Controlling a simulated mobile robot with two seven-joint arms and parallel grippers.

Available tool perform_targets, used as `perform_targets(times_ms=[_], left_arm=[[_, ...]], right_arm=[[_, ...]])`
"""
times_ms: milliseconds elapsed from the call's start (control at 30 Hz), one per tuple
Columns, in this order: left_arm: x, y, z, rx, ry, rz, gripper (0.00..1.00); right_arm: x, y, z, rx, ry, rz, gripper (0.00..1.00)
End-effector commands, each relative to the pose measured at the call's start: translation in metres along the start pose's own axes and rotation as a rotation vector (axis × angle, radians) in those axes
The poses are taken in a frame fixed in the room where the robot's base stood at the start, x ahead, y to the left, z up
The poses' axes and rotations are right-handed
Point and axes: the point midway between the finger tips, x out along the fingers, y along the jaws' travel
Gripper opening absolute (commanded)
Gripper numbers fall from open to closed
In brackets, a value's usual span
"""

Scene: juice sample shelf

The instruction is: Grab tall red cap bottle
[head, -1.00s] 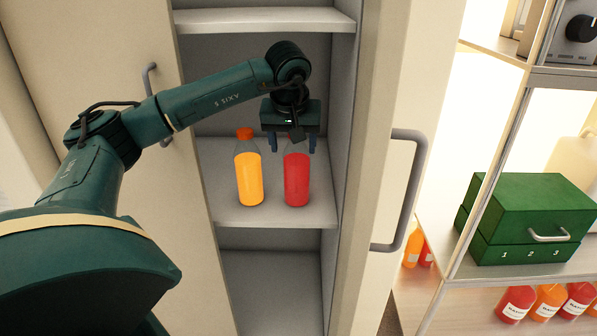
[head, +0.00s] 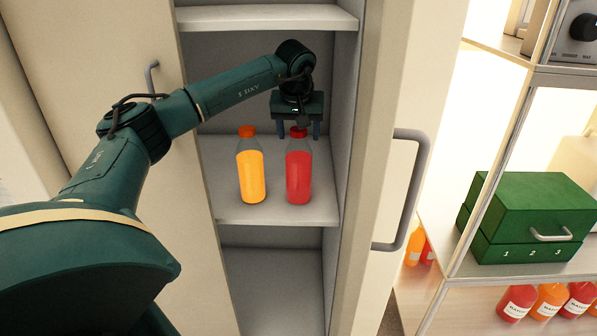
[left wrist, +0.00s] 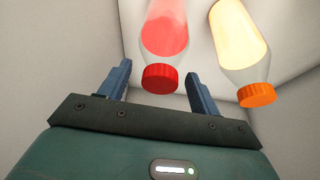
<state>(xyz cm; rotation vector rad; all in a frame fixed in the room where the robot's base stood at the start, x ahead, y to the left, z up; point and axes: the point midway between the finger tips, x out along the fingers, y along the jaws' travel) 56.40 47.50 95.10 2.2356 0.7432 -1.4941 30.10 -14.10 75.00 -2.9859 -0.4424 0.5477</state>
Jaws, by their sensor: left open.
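The bottle with the red cap and red juice (head: 298,177) stands upright on the middle cupboard shelf (head: 235,212). In the left wrist view the red bottle (left wrist: 164,32) shows its red cap towards me. My left gripper (head: 297,131) is open, above and behind the red bottle's top. In the left wrist view its two blue fingers (left wrist: 158,80) lie on either side of the cap, apart from it. A bottle with orange juice and an orange cap (head: 250,176) stands to the left; the orange bottle (left wrist: 242,45) also shows in the left wrist view. My right gripper is not seen.
An upper shelf (head: 265,18) lies above my left wrist. The cupboard's side wall is close on the right, and its open door with a grey handle (head: 408,190) stands farther right. A rack with a green box (head: 530,215) and several bottles is at far right.

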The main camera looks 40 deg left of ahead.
Motion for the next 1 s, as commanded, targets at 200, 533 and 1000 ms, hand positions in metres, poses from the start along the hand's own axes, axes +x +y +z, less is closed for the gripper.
perform_targets(times_ms=[200,533,1000], left_arm=[[-0.0003,0.0001,0.0001,0.000,0.000,0.000,0.49],[-0.0005,0.0000,0.0002,-0.001,0.000,0.000,0.22],[-0.0006,-0.0001,0.0001,-0.001,0.000,0.000,0.00]], right_arm=[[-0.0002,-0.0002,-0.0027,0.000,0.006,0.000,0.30],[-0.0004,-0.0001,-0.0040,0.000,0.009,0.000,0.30],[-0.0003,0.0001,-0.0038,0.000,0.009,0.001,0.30]])
